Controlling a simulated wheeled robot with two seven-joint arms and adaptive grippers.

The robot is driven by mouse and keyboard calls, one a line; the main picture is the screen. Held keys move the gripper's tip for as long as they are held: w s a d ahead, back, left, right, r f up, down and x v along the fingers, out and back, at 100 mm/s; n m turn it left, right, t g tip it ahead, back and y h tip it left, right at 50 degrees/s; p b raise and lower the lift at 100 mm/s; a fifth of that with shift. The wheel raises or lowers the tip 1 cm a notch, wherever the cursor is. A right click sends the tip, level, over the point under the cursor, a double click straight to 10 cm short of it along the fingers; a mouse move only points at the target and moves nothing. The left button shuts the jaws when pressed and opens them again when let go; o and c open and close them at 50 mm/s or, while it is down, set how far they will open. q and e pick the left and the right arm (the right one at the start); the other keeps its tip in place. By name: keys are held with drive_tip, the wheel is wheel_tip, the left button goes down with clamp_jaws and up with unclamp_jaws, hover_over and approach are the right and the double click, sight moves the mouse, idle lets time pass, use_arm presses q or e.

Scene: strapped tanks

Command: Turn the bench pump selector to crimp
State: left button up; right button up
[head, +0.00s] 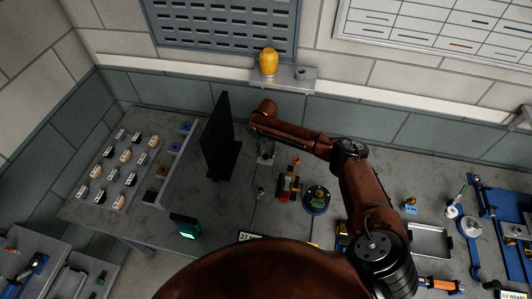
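My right arm reaches in from the lower right, and its gripper (265,158) points down over the bench, left of a small red and dark device (288,186). The gripper is small and partly dark, so its finger opening is unclear. The red device has a red knob-like top and yellowish parts; I cannot tell whether it is the bench pump. A round dark unit (316,198) with a blue rim stands just right of it. No selector marking or crimp label is readable. My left gripper is not in view.
A dark upright panel (220,140) stands left of the gripper. A board of small blocks (125,160) lies farther left. A green-lit box (186,228) sits at the front edge. A grey tray (430,240) and blue tools (470,228) are at right. A yellow lamp (268,62) sits on the wall shelf.

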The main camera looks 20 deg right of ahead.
sight(266, 154)
wheel_tip(266, 154, up, 11)
drive_tip(key=shift+r, duration=0.2)
idle(0.6)
